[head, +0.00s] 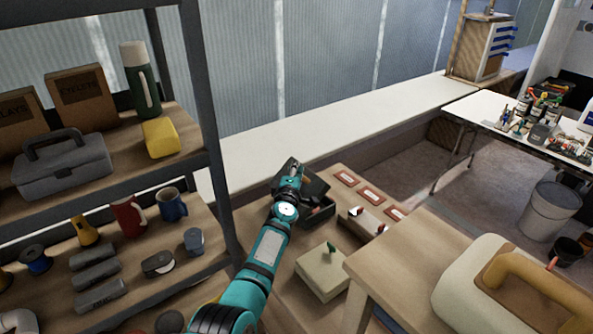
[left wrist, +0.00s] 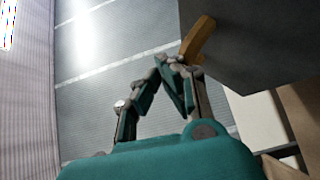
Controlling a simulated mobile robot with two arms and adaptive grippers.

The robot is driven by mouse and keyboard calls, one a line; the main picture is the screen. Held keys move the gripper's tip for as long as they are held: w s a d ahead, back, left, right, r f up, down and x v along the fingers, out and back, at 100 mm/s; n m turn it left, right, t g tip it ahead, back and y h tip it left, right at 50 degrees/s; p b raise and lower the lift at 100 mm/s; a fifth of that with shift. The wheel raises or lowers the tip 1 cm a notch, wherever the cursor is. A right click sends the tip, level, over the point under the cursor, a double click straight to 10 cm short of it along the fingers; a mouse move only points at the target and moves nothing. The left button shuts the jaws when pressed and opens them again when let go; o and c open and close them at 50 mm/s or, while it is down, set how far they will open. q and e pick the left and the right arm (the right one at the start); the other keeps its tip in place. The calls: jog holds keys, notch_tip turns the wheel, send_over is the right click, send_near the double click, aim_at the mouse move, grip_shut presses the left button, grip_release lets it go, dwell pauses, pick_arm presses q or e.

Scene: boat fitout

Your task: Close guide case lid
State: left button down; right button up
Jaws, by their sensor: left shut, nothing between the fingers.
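The guide case is a small black box (head: 322,214) on the wooden bench in the middle of the head view. Its dark lid (head: 316,188) stands raised and tilted, partly hidden by my left arm. My left gripper (head: 291,165) is at the lid's upper left side, shut and empty. In the left wrist view the closed fingertips (left wrist: 170,60) are close beside a yellow-brown tab (left wrist: 198,40) on a large dark grey panel (left wrist: 255,45), which looks like the lid. I cannot tell whether the fingers touch it. My right gripper is not in view.
Red-and-white pieces (head: 371,194) lie right of the case. A cream box with a green knob (head: 322,272) stands in front. A shelf (head: 215,130) with a toolbox, flask and mugs stands at the left. A wooden table (head: 410,255) is at the lower right.

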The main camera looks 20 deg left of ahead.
aim_at(312, 172)
pick_arm(q)
jog(key=shift+w+d, duration=0.3)
jog(key=shift+w, duration=0.15)
jog(key=shift+w+d+f+g, duration=0.1)
jog(key=shift+w+d+g, duration=0.2)
jog(key=shift+w+d, duration=0.1)
jog(key=shift+w+d+f+m, duration=0.15)
jog(key=shift+w+d+m, duration=0.15)
jog(key=shift+m, duration=0.1)
jog(key=shift+w+d+f+b, duration=0.35)
jog(key=shift+w+f+b, duration=0.1)
jog(key=shift+w+b, duration=0.3)
jog(key=shift+w+d+f+b, duration=0.6)
jog(key=shift+w+b, duration=0.05)
jog(key=shift+b, duration=0.6)
jog(key=shift+w+d+f+b, duration=0.45)
jog(key=shift+w+b, duration=0.15)
jog(key=shift+b, duration=0.2)
jog(key=shift+r, duration=0.1)
